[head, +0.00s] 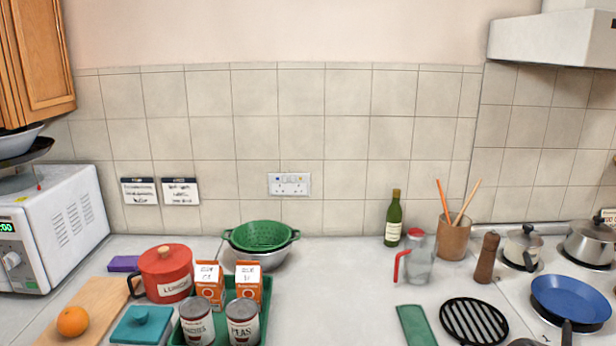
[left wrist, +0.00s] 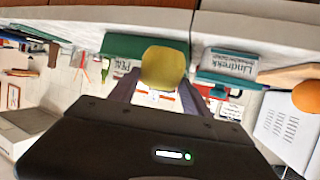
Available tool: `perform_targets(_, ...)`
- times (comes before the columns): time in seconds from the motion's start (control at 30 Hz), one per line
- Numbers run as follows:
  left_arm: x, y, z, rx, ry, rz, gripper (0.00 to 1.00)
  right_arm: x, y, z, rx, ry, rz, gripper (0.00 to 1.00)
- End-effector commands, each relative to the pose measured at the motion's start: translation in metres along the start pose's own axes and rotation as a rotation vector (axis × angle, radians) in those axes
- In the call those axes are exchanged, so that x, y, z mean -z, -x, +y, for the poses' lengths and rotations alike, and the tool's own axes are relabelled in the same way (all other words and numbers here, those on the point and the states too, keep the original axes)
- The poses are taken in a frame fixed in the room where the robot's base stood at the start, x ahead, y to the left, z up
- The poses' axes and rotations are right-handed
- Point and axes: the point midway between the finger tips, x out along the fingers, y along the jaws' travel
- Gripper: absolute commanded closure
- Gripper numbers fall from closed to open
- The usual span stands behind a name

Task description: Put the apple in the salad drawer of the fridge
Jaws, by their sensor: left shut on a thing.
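A yellow-green round thing, which looks like the apple (left wrist: 166,62), shows in the left wrist view. My left gripper (left wrist: 164,82) is shut on it, with one dark finger on each side. The apple is held in front of the counter's things, and its lower part is partly hidden by the gripper. My left gripper does not show in the head view, and my right gripper is in neither view. No fridge or salad drawer can be made out in either view.
The counter holds a microwave (head: 52,232), an orange (head: 73,321) on a wooden board (head: 103,290), a teal butter dish (head: 142,325), a red pot (head: 166,274), a green tray (head: 264,318) with cans and cartons, and a colander (head: 262,235). Bare counter (head: 340,290) lies right of the tray.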

Motion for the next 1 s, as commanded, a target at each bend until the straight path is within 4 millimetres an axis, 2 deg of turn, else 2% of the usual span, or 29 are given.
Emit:
perform_targets(0.1, -0.02, -0.011, 0.036, -0.183, -0.07, -0.001, 0.89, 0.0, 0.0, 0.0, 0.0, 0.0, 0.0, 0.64)
perform_targets(0.2, -0.033, -0.018, 0.062, -0.317, -0.128, 0.001, 0.89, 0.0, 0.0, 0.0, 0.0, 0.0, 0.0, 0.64)
perform_targets(0.47, -0.062, -0.032, 0.115, -0.588, -0.243, -0.001, 0.89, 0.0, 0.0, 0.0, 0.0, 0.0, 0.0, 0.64)
perform_targets(1.0, -0.06, -0.03, 0.112, -0.57, -0.241, -0.001, 0.89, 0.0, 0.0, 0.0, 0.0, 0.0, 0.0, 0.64)
